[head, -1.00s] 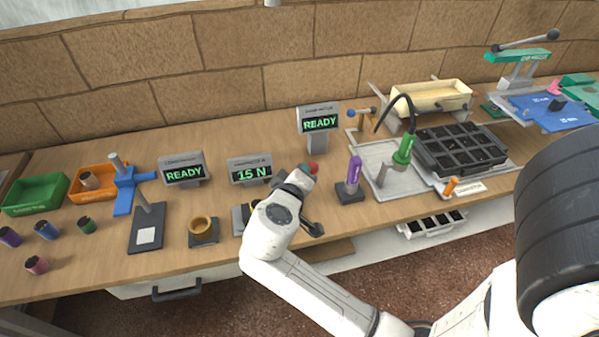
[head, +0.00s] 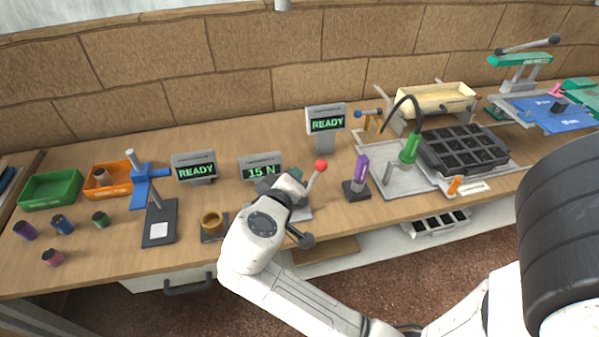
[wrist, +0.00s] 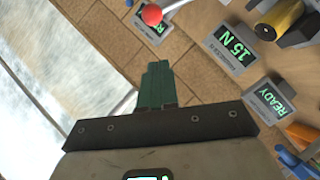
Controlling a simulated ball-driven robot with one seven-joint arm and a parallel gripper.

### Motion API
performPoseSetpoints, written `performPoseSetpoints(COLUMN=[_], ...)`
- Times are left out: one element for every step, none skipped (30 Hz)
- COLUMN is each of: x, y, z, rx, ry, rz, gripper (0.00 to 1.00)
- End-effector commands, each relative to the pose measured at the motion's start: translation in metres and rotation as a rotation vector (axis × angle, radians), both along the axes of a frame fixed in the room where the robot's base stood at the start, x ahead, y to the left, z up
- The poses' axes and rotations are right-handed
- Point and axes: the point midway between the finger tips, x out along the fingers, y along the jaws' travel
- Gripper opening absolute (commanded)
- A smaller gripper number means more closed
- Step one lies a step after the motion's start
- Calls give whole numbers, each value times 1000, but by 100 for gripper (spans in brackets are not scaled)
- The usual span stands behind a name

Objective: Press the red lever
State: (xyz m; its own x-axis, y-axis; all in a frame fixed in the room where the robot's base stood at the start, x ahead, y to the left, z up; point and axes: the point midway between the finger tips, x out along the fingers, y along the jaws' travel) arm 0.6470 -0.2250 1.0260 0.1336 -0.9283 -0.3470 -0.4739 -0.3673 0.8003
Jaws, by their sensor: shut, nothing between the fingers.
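The red lever shows as a red ball knob (head: 321,165) on a thin grey rod, standing up from a grey base (head: 300,213) on the bench, which my arm partly hides. The red knob also shows in the wrist view (wrist: 152,15), at the top and above my fingers. My gripper (wrist: 156,70) has green fingers that are shut together with nothing between them. In the head view my gripper (head: 295,175) is just left of the knob, at about its height in the picture, and looks apart from it.
A display reading 15 N (head: 261,169) stands behind the lever. READY displays stand at left (head: 194,168) and behind (head: 327,122). A purple-handled tool (head: 361,172) is close on the right.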

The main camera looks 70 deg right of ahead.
Motion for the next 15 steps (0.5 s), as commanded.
performPoseSetpoints(x=[0, -1, -1, -2, -2, -3, -3, -4, -4, -4, -5, -5, -5, -5, -5], y=[10, 15, 21, 25, 29, 33, 36, 38, 41, 43, 44, 45, 45, 45, 46], z=[2, 4, 6, 7, 9, 11, 12, 13, 14, 14, 15, 15, 16, 16, 16], rx=[-1, -1, -1, 1, -1, -1, -1, -1, -1, 0, 0, 0, 0, 0, 0], ry=[-2, -2, -1, -2, -2, -1, -1, -2, 0, 0, 0, 0, 0, 0, 0], rz=[5, 4, 5, 5, 5, 3, 2, 4, 3, 2, 2, 2, 2, 2, 2], gripper=[0, 0, 0, 0, 0, 0, 0, 0, 0, 0, 0, 0, 0, 0, 0])
